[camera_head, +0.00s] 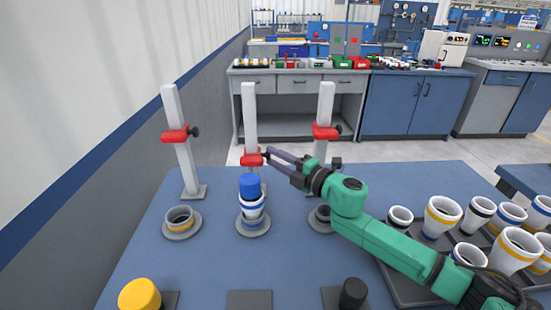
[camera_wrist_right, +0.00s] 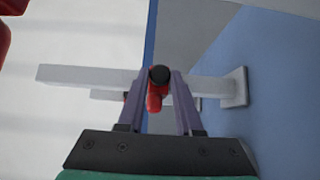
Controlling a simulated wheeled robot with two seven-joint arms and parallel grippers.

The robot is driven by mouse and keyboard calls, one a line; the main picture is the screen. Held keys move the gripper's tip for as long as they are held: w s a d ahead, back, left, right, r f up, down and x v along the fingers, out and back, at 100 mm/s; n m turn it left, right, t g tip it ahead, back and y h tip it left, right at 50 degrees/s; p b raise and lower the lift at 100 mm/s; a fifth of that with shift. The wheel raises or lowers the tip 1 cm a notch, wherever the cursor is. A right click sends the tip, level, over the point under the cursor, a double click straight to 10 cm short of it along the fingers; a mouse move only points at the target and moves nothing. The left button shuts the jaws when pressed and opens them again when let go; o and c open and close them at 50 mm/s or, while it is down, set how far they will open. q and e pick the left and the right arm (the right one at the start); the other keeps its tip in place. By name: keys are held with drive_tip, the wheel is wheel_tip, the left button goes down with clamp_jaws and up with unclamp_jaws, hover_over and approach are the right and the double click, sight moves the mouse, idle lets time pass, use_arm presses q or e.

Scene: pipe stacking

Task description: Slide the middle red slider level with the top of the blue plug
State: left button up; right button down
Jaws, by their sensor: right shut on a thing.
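The middle red slider (camera_head: 250,159) sits on the middle white post (camera_head: 249,115), low compared with the two side sliders. The blue plug (camera_head: 248,184) stands in a white pipe with blue bands (camera_head: 251,209), in front of that post. In the head view the slider appears a little above the plug's top; the exact height match is hard to judge. My right gripper (camera_head: 269,158) reaches in from the right and is shut on the middle slider. In the right wrist view its fingers (camera_wrist_right: 158,85) flank the slider's red part (camera_wrist_right: 153,99) and black knob (camera_wrist_right: 159,74). My left gripper is not in view.
The left red slider (camera_head: 175,135) and right red slider (camera_head: 325,132) sit higher on their posts. A grey holder with a yellow-banded ring (camera_head: 180,220) stands left. A yellow plug (camera_head: 139,295) and a black plug (camera_head: 353,293) are in front. Several banded pipes fill the tray at right.

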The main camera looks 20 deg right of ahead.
drive_tip(key=shift+r, duration=0.15)
drive_tip(key=shift+r+p, duration=0.15)
drive_tip(key=shift+p, duration=0.25)
drive_tip(key=c, duration=0.6)
unclamp_jaws()
drive_tip(key=shift+w, duration=0.1)
drive_tip(key=b+v, duration=0.2)
drive_tip(key=v, duration=1.2)
drive_tip(key=shift+s, duration=0.3)
